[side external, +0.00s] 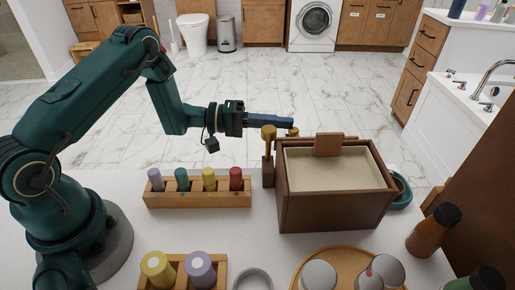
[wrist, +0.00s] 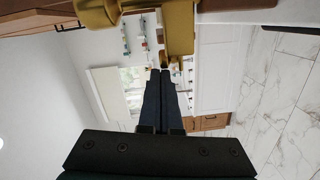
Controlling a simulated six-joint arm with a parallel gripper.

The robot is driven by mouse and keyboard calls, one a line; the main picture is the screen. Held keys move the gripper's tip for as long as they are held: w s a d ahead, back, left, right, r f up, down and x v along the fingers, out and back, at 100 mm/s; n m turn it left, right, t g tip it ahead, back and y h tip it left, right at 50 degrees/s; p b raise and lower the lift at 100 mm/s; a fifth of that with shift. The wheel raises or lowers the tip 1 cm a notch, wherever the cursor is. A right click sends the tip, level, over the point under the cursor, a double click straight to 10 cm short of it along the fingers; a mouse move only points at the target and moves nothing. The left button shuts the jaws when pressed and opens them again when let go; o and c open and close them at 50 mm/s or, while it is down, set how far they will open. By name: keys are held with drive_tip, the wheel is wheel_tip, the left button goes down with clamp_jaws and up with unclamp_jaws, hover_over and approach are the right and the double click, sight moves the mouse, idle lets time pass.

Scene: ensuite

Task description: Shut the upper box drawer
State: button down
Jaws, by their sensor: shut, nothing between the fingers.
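The brown wooden box (side external: 335,208) stands on the white table, with a pale top surface and an upright brown tab (side external: 328,146) at its far edge. A gold knob (side external: 268,132) on a narrow brown upright piece is at the box's left side. A second gold end shows just behind, by the box's far left corner. I cannot tell from here how far the upper drawer stands out. My gripper (side external: 291,123) is shut and empty, level, pointing right, just beyond the knobs. In the wrist view, gold hardware (wrist: 180,28) looms close above the shut fingertips (wrist: 158,72); contact is unclear.
A wooden rack (side external: 198,198) with several coloured bottles stands left of the box. A second rack (side external: 183,278), a white bowl (side external: 253,280) and a round tray (side external: 298,270) with jars are in front. A teal dish (side external: 402,190) and an amber bottle (side external: 432,232) stand right.

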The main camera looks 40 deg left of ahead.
drive_tip(key=shift+s+d, duration=0.25)
drive_tip(key=shift+s, duration=0.05)
